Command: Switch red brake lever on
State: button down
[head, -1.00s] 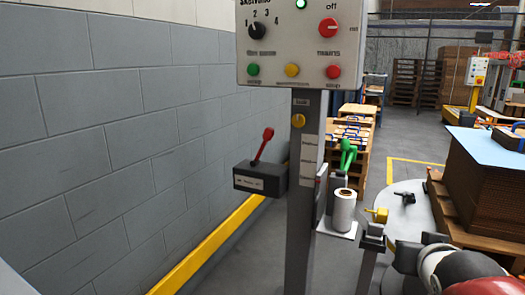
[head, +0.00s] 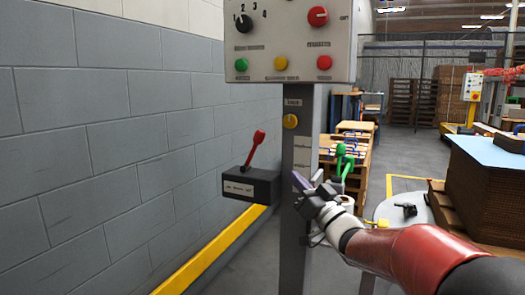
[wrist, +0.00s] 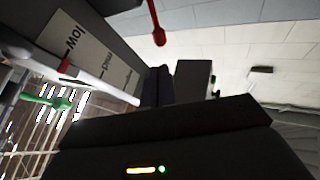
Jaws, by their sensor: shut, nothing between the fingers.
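The red brake lever (head: 254,148) sticks up from a dark box (head: 248,186) on the left side of the grey post, tilted to the right. In the wrist view the red lever (wrist: 157,30) shows at the top, its knob pointing down in the picture. My gripper (head: 299,182) is in front of the post, to the right of the lever and apart from it. Its fingers are together with nothing between them. In the wrist view the dark fingers (wrist: 157,85) show at the centre.
A control panel (head: 290,40) with knobs and buttons tops the grey post (head: 296,240). A green lever (head: 342,158) is right of the post, partly behind my arm. A block wall (head: 100,150) and yellow rail (head: 215,250) lie left. Cardboard (head: 500,185) stands right.

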aim_at(262, 139)
jog(key=p+x, duration=0.1)
jog(key=x, duration=1.3)
jog(key=shift+f, duration=0.1)
